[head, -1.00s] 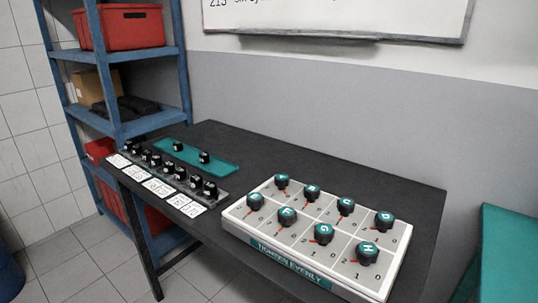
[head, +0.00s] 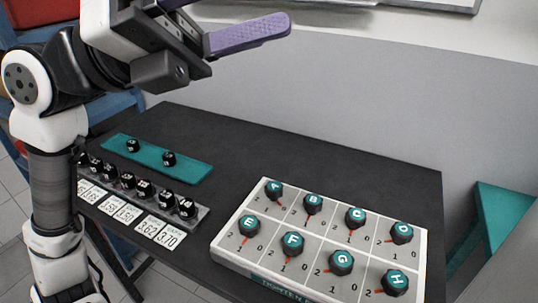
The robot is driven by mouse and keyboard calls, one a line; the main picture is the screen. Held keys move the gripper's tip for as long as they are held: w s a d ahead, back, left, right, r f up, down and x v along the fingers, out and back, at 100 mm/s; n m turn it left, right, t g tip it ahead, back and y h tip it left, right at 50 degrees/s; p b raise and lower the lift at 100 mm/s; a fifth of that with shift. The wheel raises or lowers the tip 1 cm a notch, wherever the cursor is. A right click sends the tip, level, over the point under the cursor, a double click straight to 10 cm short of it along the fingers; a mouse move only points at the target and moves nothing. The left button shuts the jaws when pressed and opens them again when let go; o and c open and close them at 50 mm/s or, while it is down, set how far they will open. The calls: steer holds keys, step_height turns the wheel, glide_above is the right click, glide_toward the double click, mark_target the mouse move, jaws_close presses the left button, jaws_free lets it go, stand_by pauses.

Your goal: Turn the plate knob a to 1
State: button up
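The plate (head: 222,246) is a white box with grey panels on the dark bench, with rows of black knobs with teal lettered caps. Plate knob A (head: 273,191) is in the far row at the left end, with the digits 2, 1 and 0 printed around it. Its red pointer is too small for me to read against the digits. My gripper (head: 248,30) is high at the upper left, well away from knob A.
Knobs B (head: 313,203) and E (head: 248,225) stand close to knob A. A teal tray (head: 192,172) with two small black knobs lies left of the plate. A rack of black knobs (head: 143,188) with number cards is in front of it. The bench behind the plate is clear.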

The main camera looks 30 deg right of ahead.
steer(key=w+d+f+n+t+y+p, duration=0.15)
steer(key=d+f+n+t+y, duration=0.45)
steer(key=d, duration=0.7)
steer(key=n+t+y+p, duration=0.3)
steer(key=n+t+y, duration=0.3)
steer(key=y, duration=0.5)
glide_toward(274, 185)
steer(key=shift+m+t, duration=0.5)
steer(key=f, duration=0.3)
steer(key=f+p, duration=0.1)
steer(key=f, duration=0.1)
steer(key=s+f+p, duration=0.1)
steer(key=f, duration=0.2)
steer(key=shift+a+f, duration=0.1)
steer(key=shift+f, duration=0.2)
steer(key=c, duration=1)
